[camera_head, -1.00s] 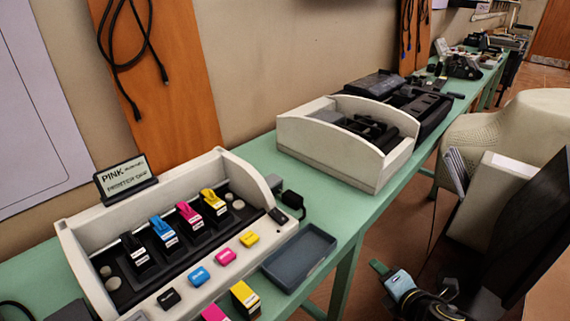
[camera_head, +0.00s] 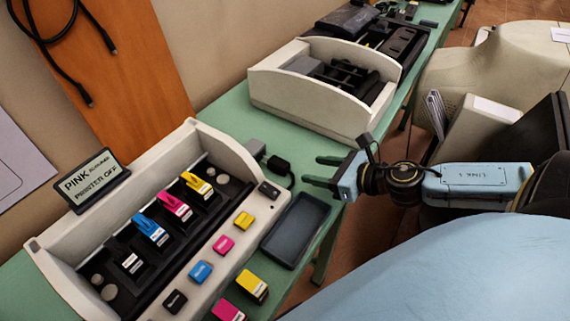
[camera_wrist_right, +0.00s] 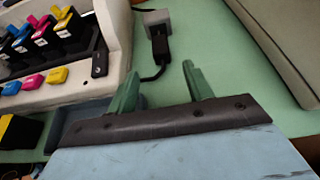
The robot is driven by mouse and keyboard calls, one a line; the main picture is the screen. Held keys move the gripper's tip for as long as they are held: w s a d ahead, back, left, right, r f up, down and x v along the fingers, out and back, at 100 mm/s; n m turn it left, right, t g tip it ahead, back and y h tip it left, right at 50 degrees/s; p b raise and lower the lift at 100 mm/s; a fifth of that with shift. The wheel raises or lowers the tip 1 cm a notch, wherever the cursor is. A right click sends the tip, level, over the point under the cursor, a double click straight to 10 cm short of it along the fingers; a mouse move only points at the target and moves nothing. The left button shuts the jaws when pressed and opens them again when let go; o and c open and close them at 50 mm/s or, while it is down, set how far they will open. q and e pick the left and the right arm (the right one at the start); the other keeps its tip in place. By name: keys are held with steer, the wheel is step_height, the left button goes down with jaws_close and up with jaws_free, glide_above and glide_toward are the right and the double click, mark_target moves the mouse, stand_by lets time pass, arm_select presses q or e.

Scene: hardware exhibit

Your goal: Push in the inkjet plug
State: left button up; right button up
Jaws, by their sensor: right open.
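The black inkjet plug (camera_head: 278,164) lies on the green table just right of the printer, with its cable curving away. Its far end points at a small grey socket block (camera_head: 255,148); I cannot tell how deep it sits. The right wrist view shows the plug (camera_wrist_right: 158,44) in front of the block (camera_wrist_right: 157,17). The white inkjet printer (camera_head: 205,245) stands to the left. My right gripper (camera_head: 318,171) is open and empty, its green fingers right of the plug and apart from it. In the right wrist view its fingers (camera_wrist_right: 160,78) point towards the plug. My left gripper is out of view.
A sign (camera_head: 92,180) reads "PINK" and "PRINTER OFF". A dark tray (camera_head: 296,229) lies below the plug on the table. Another white-walled machine (camera_head: 310,107) stands behind. Loose yellow (camera_head: 252,285) and pink (camera_head: 228,311) cartridges sit in front of the printer.

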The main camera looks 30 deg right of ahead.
mark_target(284, 164)
steer(key=shift+x, duration=5.2)
steer(key=shift+c, duration=0.3)
